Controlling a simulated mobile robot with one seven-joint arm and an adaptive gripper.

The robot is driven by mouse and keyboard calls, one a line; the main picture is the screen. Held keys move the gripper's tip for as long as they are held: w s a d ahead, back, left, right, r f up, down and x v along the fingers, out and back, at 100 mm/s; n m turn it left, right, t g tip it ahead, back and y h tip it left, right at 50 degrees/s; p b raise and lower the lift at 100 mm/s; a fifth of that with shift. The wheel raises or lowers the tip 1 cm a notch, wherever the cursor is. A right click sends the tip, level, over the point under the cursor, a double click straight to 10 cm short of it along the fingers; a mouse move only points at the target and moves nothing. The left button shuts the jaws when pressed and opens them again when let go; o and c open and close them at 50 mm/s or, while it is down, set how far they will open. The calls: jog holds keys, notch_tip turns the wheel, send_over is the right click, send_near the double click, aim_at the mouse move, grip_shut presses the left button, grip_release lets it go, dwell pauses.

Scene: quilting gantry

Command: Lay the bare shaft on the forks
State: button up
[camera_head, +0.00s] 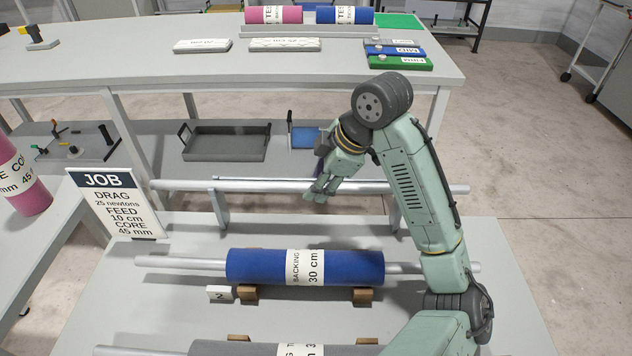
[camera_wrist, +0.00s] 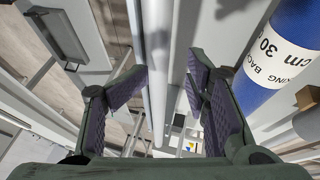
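The bare shaft (camera_head: 270,187) is a long pale grey rod lying level across the back of the near table. It passes at the tops of two grey upright forks, the left one (camera_head: 222,210) and the right one (camera_head: 395,212); whether it rests fully in them I cannot tell. My gripper (camera_head: 318,190) is at the shaft's middle, coming from above. In the wrist view the gripper (camera_wrist: 168,75) is open, with the shaft (camera_wrist: 157,85) running between the fingers. The right finger stands clear of it; the left fingertip is close to it, and contact is unclear. My arm hides part of the right side.
A blue backing roll (camera_head: 250,266) on its own shaft lies on wooden blocks (camera_head: 363,296) in front, with a grey roll (camera_head: 235,350) nearer. A job sign (camera_head: 118,203) stands at left: drag 25 newtons, feed 10 cm, core 45 mm. A long bench (camera_head: 130,72) stands behind.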

jog(key=v, duration=1)
jog(key=shift+r, duration=0.2)
jog(key=shift+s+d, duration=0.1)
